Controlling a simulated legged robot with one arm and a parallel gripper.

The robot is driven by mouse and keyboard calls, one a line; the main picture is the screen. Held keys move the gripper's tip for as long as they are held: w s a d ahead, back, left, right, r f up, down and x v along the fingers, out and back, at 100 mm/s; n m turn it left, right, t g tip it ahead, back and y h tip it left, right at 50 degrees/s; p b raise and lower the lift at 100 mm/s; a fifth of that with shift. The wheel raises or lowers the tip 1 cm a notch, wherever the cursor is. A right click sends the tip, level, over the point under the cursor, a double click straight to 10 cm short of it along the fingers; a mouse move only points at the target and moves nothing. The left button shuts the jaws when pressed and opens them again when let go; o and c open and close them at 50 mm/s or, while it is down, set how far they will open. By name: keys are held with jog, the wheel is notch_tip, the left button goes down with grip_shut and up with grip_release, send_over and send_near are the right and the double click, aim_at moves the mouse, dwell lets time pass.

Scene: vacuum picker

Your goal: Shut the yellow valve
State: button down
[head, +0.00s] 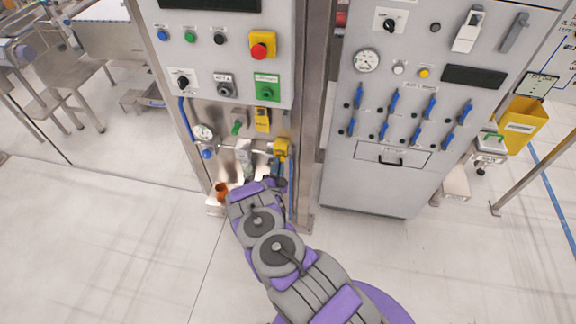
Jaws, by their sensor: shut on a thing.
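A yellow valve piece (281,148) sits at the right end of a short horizontal metal pipe on the left cabinet, in the head view. A second yellow piece (262,120) hangs upright just above and left of it. My gripper (279,168) reaches up from below to the first yellow piece and appears shut on it. My wrist hides most of the jaws, so their exact grip and the lower part of the valve cannot be seen.
A pressure gauge (203,133), a green handle (237,127) and an orange-brown cup (221,192) are left of the gripper. A metal post (312,130) stands close on the right. A right cabinet (385,185) bears several blue levers. Floor in front is clear.

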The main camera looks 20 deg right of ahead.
jog(key=shift+s+d+r, duration=0.1)
jog(key=shift+d+r, duration=0.1)
jog(key=shift+d, duration=0.35)
jog(key=shift+s+d+r, duration=0.1)
jog(key=shift+d+r, duration=0.05)
jog(key=shift+d, duration=0.4)
jog(key=shift+w+a+n, duration=0.15)
jog(key=shift+a+n, duration=0.15)
jog(key=shift+a, duration=0.5)
jog(key=shift+w+a+n, duration=0.1)
jog(key=shift+a+n, duration=0.2)
jog(key=shift+a, duration=0.45)
jog(key=c, duration=1.5)
grip_release()
jog(key=shift+d, duration=0.3)
jog(key=shift+c, duration=0.2)
jog(key=shift+o, duration=1.4)
jog(key=shift+s+d, duration=0.2)
jog(key=shift+d, duration=0.4)
jog(key=shift+o, duration=0.8)
jog(key=shift+s+a+f+p, duration=0.1)
jog(key=shift+a+p, duration=0.2)
jog(key=shift+a, duration=0.75)
jog(key=d+v, duration=0.1)
jog(key=v, duration=1.5)
jog(key=shift+s+f, duration=0.3)
jog(key=shift+s, duration=0.05)
jog(key=shift+a, duration=0.2)
jog(key=shift+c, duration=0.4)
